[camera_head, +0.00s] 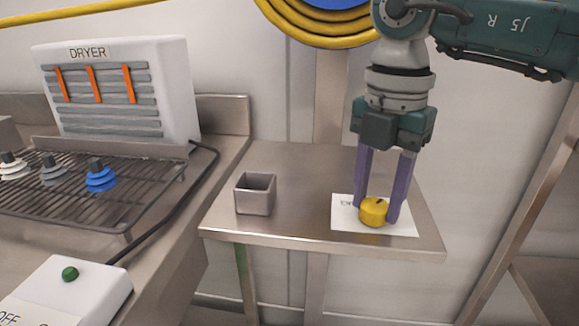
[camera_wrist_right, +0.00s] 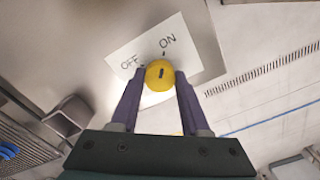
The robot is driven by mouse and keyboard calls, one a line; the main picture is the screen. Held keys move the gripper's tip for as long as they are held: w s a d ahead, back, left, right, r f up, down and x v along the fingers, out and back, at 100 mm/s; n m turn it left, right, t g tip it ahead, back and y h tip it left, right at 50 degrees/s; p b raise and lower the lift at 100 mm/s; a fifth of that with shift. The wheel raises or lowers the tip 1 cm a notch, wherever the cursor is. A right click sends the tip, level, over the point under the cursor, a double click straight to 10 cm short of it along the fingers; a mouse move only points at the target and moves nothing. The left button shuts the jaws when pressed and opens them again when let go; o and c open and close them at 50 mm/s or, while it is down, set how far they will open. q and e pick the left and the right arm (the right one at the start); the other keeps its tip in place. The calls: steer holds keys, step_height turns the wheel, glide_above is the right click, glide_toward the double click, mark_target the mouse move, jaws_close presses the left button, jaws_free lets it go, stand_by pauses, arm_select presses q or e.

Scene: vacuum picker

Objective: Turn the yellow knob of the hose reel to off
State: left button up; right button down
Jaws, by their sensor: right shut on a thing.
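The yellow knob (camera_head: 373,212) sits on a white label plate (camera_head: 344,214) on the small metal shelf. In the right wrist view the knob (camera_wrist_right: 156,77) has a short dark mark, which points roughly toward the word ON; the word OFF is to its left. My right gripper (camera_head: 377,208) points down with its purple fingers on either side of the knob, shut on it. The hose reel (camera_head: 325,15), blue with coiled yellow hose, is partly cut off at the top of the head view. My left gripper is not in view.
A small open metal box (camera_head: 255,196) stands on the shelf (camera_head: 300,228) left of the plate. A white dryer (camera_head: 115,90) and a wire rack (camera_head: 60,190) with suction cups are at left. A white box with a green button (camera_head: 70,273) is at front left.

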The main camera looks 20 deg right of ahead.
steer(key=shift+n, duration=0.3)
steer(key=n, duration=0.2)
steer(key=shift+n, duration=0.4)
steer(key=n, duration=0.4)
steer(key=shift+n+b, duration=0.3)
steer(key=n, duration=0.4)
steer(key=shift+b, duration=0.4)
steer(key=shift+a+n+b, duration=0.1)
steer(key=shift+n+b, duration=0.2)
steer(key=shift+n, duration=1.6)
steer(key=shift+c, duration=1.9)
jaws_free()
steer(key=shift+r, duration=0.15)
